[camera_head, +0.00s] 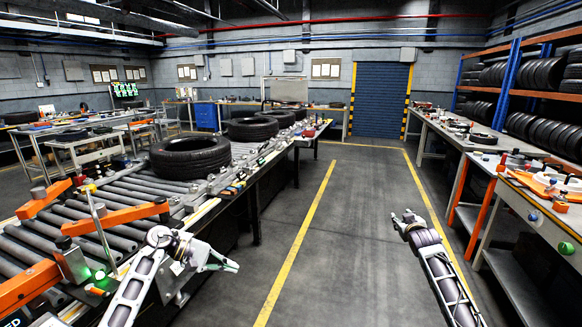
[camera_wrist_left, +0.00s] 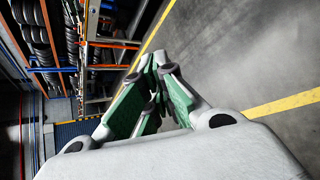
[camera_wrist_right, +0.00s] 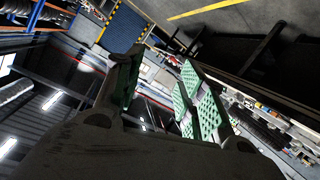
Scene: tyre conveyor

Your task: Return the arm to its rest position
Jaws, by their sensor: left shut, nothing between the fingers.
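My left gripper (camera_head: 232,266) is beside the right edge of the roller conveyor, pointing right over the floor. In the left wrist view (camera_wrist_left: 154,62) its green-padded fingers come together with nothing between them. My right gripper (camera_head: 402,217) is held over the open aisle, well clear of both the conveyor and the benches. In the right wrist view (camera_wrist_right: 162,60) its fingers stand apart with nothing between them. Both grippers are empty.
The roller conveyor (camera_head: 120,197) carries a large black tyre (camera_head: 190,158) and further tyres behind it. Orange guide arms (camera_head: 115,218) stand at its near end. Workbenches (camera_head: 448,135) and a tyre rack (camera_head: 510,85) line the right. The aisle floor (camera_head: 340,240) between is free.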

